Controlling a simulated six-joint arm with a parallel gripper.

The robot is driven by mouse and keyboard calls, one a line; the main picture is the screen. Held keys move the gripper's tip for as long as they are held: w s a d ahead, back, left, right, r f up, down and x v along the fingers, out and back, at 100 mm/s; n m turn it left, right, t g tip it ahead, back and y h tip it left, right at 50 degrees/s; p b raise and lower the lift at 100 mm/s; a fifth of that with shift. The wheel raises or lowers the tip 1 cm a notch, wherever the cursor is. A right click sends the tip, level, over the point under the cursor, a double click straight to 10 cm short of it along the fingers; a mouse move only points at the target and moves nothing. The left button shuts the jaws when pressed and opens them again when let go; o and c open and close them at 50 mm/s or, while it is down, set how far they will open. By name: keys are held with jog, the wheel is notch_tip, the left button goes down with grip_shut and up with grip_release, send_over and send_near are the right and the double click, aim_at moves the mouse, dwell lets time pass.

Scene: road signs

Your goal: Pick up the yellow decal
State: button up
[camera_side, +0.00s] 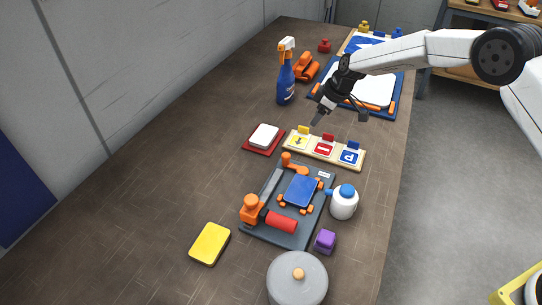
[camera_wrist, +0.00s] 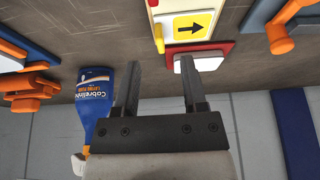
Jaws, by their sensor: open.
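The yellow decal (camera_side: 299,142) with a black arrow is at the left end of a cream tray (camera_side: 334,159), beside a red decal (camera_side: 324,149) and a blue decal (camera_side: 349,157). It has a raised yellow tab. In the wrist view the yellow decal (camera_wrist: 189,27) is near the top edge, beyond my fingertips. My gripper (camera_side: 339,118) is open and empty above the table, behind the tray in the side view. In the wrist view its two fingers (camera_wrist: 158,66) are apart with nothing between them.
A white block on a red plate (camera_side: 263,138) lies left of the tray. A blue spray bottle (camera_side: 286,80) and orange tool (camera_side: 306,66) stand farther back. A grey board with tools (camera_side: 262,229) is in front. Open table lies at the left.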

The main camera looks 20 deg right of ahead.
aim_at(309, 135)
jog(key=shift+w+a+f, duration=0.1)
jog(key=shift+f, duration=0.2)
jog(key=shift+x, duration=2.45)
grip_shut()
